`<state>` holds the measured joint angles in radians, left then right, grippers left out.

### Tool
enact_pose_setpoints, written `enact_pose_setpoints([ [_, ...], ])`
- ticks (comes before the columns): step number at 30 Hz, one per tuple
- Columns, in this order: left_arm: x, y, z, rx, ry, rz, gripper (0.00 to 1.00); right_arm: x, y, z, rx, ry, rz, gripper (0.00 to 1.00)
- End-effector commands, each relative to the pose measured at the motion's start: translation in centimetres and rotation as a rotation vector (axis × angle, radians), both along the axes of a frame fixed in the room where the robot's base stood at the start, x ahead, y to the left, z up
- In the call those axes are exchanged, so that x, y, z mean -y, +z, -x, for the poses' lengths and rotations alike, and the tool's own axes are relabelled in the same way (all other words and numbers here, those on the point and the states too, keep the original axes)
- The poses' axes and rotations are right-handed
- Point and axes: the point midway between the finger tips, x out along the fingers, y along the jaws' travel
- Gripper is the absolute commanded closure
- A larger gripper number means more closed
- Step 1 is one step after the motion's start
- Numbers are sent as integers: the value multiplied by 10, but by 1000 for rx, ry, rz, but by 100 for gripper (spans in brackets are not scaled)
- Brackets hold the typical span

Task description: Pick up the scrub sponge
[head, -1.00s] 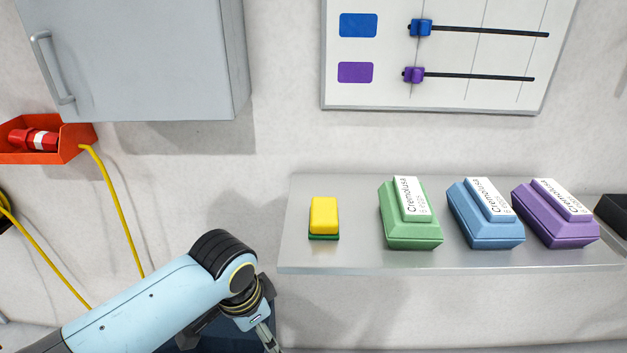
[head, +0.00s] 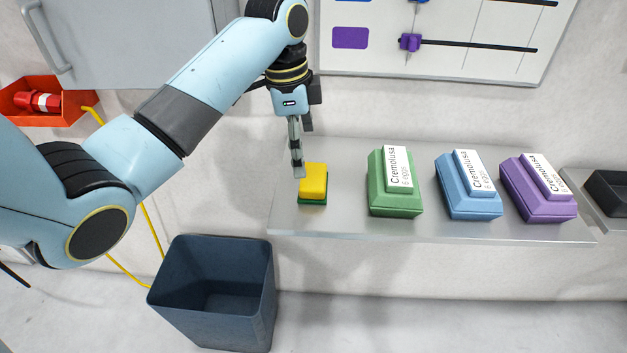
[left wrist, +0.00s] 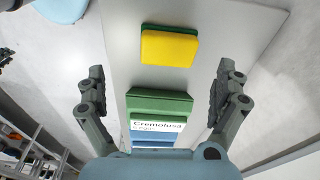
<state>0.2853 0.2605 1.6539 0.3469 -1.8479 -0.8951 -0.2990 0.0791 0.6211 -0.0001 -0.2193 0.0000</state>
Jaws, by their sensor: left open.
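The scrub sponge (head: 313,180), yellow with a green underside, lies flat at the left end of the grey metal shelf (head: 340,222). In the left wrist view the sponge (left wrist: 169,48) lies beyond the fingertips, roughly centred between them. My left gripper (head: 298,172) hangs from above, just beside and over the sponge's upper left edge. In the left wrist view my left gripper (left wrist: 158,92) is open, with its two fingers wide apart and nothing held. My right gripper does not show.
Green (head: 396,190), blue (head: 470,190) and purple (head: 540,195) egg boxes stand in a row right of the sponge. A dark blue bin (head: 212,310) stands on the floor below. A grey cabinet (head: 120,40) and a slider board (head: 450,60) hang above.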

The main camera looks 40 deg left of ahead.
Motion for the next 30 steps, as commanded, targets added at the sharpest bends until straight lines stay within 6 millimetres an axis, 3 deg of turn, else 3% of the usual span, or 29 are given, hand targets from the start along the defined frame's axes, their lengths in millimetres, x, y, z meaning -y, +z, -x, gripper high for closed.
enact_pose_setpoints([
  [2, -4, 10, -14, -7, -44, 11, 0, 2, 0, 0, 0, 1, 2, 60],
  [5, -5, 8, -21, -15, -75, 20, 0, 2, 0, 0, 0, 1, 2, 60],
  [12, -1, -30, -24, -16, -81, 22, 0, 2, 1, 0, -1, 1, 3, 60],
  [19, 2, -50, -24, -17, -80, 20, 0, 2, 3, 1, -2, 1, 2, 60],
  [26, 9, -85, -26, -15, -79, 19, 0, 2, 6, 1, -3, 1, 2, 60],
  [30, 10, -92, -26, -14, -80, 19, 0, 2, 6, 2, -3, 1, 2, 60],
])
